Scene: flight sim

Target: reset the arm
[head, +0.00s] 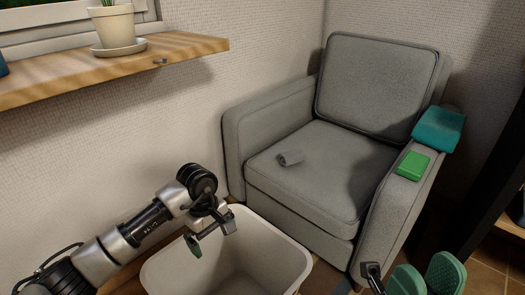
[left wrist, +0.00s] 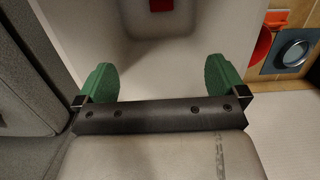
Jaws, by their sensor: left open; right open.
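My left arm comes in from the left in the head view. Its gripper (head: 211,236) is over the left part of the white bin (head: 265,240), with its green-padded fingers apart and nothing between them. In the left wrist view the left gripper (left wrist: 161,80) is open above the bin's inside, where a small red thing (left wrist: 161,5) shows at the top edge. My right gripper (head: 426,276) is at the bottom right of the head view, in front of the armchair's right armrest. Its green fingers are apart and no held object shows.
A wooden shelf (head: 130,70) with a potted plant (head: 113,28) juts out upper left.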

